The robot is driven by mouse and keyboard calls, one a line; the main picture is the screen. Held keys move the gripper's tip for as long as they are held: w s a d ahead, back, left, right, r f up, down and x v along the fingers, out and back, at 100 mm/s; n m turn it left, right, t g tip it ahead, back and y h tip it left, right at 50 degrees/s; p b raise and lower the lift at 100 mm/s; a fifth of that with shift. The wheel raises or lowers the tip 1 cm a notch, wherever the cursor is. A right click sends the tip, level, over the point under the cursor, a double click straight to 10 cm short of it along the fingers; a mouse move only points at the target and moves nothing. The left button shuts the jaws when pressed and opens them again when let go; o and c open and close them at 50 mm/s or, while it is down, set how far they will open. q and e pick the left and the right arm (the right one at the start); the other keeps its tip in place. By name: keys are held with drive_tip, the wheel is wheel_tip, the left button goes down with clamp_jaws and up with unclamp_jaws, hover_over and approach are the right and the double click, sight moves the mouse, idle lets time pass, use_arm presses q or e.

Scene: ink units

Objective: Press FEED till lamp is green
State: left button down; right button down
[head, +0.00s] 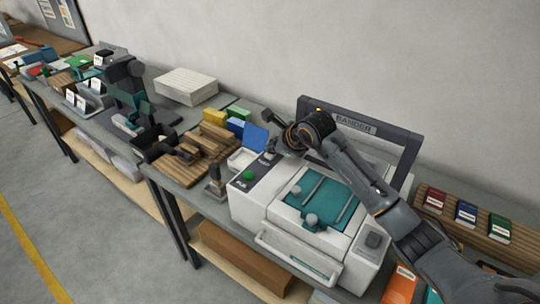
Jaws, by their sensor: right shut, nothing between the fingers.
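The white machine (243,212) marked BANDER stands on the bench with a dark arch over it. A dark control panel (257,174) runs along its left edge. A round green part (248,175) sits on this panel; I cannot tell if it is a button or a lamp, and the lettering beside it is too small to read. A small amber spot (319,110) shows on the arch beside the BANDER sign. My right gripper (269,154) is shut and empty at the panel's far end; contact cannot be told. My left gripper is out of view.
A teal plate (322,190) with rods and knobs covers the machine's top. Wooden racks (206,141), coloured blocks and a white stack (186,86) crowd the bench to the left. Coloured books (466,212) lie on slats at the right. Open floor lies in front.

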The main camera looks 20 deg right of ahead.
sight(272, 155)
drive_tip(key=shift+f+b, duration=0.5)
drive_tip(key=shift+b, duration=0.1)
idle(0.7)
idle(0.4)
drive_tip(key=shift+r+p, duration=0.45)
drive_tip(key=shift+r, duration=0.5)
drive_tip(key=shift+r+p, duration=1.25)
drive_tip(key=shift+r, duration=1.25)
